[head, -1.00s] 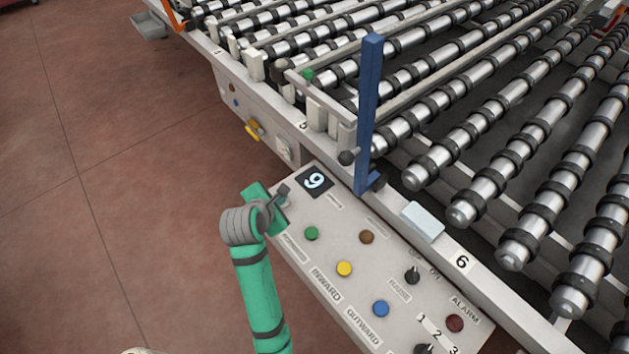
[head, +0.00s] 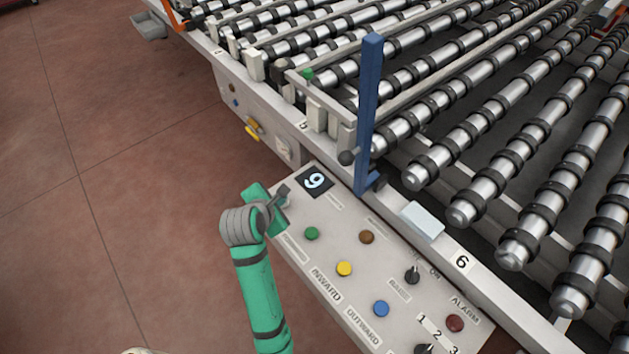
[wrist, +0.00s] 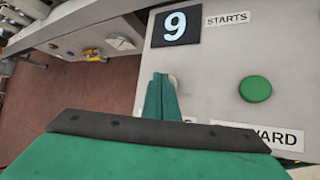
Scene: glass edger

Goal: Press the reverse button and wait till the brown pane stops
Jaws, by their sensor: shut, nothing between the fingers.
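The control panel (head: 330,285) runs along the front of the conveyor. It has a green button (head: 312,233), a brown button (head: 367,237), a yellow button (head: 344,269), a blue button (head: 380,308) and a dark red button (head: 454,323). The label by the brown button is too blurred to read. My gripper (head: 281,196) is shut and empty over the panel's upper left corner. In the wrist view, its fingertips (wrist: 160,82) partly cover a pale round thing, left of the green button (wrist: 255,89), whose label ends in "WARD". No brown pane is in view.
A display (head: 314,181) reading 9 sits at the panel's upper end. A blue upright post (head: 368,110) stands between the panel and the rollers (head: 468,138). A dark knob (head: 412,274) is by the OFF/ON marks. The red floor at left is clear.

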